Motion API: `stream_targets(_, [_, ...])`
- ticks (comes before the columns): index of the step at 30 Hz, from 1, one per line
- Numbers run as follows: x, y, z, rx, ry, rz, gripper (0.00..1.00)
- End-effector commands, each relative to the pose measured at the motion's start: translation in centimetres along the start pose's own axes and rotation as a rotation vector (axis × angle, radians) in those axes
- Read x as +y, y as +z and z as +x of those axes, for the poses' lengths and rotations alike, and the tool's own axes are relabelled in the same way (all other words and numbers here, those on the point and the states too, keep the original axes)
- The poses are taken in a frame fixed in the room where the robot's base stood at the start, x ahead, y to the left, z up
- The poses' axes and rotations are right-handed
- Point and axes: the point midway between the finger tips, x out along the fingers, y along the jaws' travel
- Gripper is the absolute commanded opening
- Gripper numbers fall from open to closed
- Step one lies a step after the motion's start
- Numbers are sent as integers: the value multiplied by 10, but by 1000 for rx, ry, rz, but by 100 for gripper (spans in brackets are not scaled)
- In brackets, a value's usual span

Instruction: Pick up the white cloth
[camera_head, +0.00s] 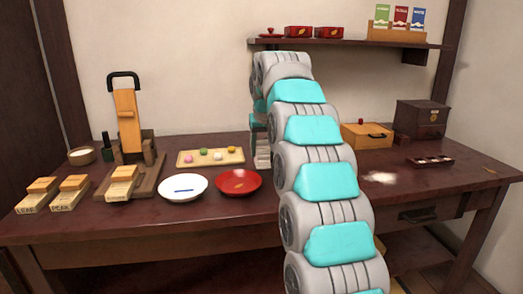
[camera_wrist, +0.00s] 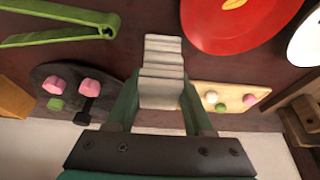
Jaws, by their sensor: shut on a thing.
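The white cloth (camera_wrist: 162,58) is a folded, ridged strip in the wrist view. My gripper (camera_wrist: 160,92) is shut on it, with one green finger on each side. The cloth extends beyond the fingers towards the top of the picture. In the head view my arm hides most of the gripper; a pale ridged piece that looks like the cloth (camera_head: 262,155) shows at the arm's left edge. I cannot tell whether the cloth touches the table.
A red plate (camera_head: 238,182), white plate (camera_head: 183,197) and sweets tray (camera_head: 183,163) lie left of my arm. Green tongs (camera_wrist: 60,27) and a dark board (camera_wrist: 50,77) with sweets show in the wrist view. White powder (camera_head: 380,178) and a wooden box (camera_head: 366,136) are right.

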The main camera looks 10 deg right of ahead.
Motion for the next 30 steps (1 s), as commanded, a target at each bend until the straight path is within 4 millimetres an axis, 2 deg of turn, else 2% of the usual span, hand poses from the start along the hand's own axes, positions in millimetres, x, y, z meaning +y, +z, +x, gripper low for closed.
stream_targets(11, [1, 23, -13, 2, 0, 0, 0])
stream_targets(30, [6, 99, -53, 3, 0, 1, 0])
